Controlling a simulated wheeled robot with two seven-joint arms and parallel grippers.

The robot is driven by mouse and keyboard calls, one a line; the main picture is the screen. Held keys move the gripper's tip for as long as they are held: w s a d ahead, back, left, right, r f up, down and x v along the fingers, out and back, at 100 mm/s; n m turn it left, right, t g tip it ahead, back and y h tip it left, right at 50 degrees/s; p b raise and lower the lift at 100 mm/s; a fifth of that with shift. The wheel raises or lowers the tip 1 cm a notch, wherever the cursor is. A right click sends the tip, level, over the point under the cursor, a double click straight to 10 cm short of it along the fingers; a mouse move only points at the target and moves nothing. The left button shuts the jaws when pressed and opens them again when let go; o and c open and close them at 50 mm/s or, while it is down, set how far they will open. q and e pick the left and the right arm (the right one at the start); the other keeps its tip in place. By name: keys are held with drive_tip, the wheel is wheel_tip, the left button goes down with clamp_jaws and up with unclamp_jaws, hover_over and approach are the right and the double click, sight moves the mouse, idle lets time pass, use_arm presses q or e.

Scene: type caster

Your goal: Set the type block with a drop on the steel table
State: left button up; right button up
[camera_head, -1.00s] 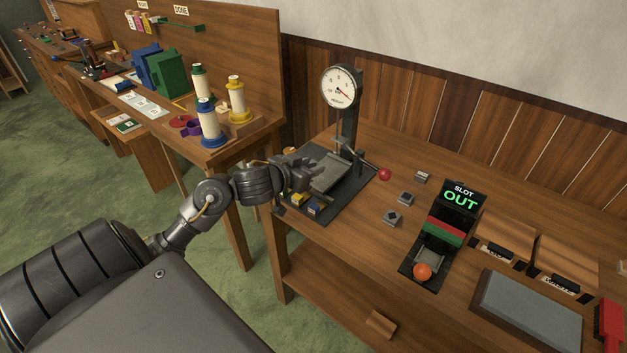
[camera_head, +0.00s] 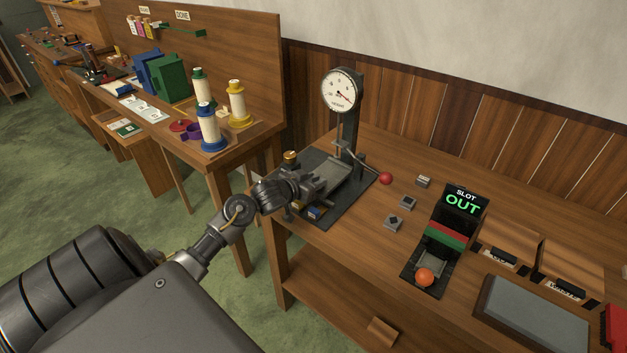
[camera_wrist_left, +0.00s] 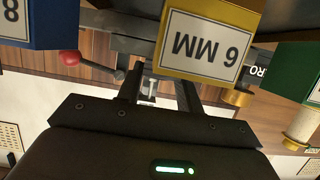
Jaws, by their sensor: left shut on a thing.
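The steel table (camera_head: 352,178) is the grey plate on the dial gauge's black base. My left gripper (camera_head: 321,181) is at its front edge, shut on a small steel piece (camera_wrist_left: 149,88), which looks like a type block. Its face is hidden, so I cannot see a drop mark, nor tell whether it touches the plate. Three grey type blocks lie on the bench: one at the back (camera_head: 424,181), one in the middle (camera_head: 408,202) and one in front (camera_head: 393,222). Their marks are too small to read. My right gripper is not in view.
A yellow "6 MM" block (camera_wrist_left: 208,45) stands close to my left gripper, between blue (camera_wrist_left: 38,22) and green (camera_wrist_left: 292,75) blocks. A slot device (camera_head: 440,240) reads "OUT".

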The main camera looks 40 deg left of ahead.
use_arm(q)
drive_tip(key=shift+f, duration=0.1)
drive_tip(key=o, duration=1.1)
drive_tip(key=shift+s, duration=0.2)
drive_tip(key=v, duration=1.1)
drive_tip(key=shift+s+r, duration=0.3)
drive_tip(key=shift+s, duration=0.05)
drive_tip(key=shift+d, duration=0.1)
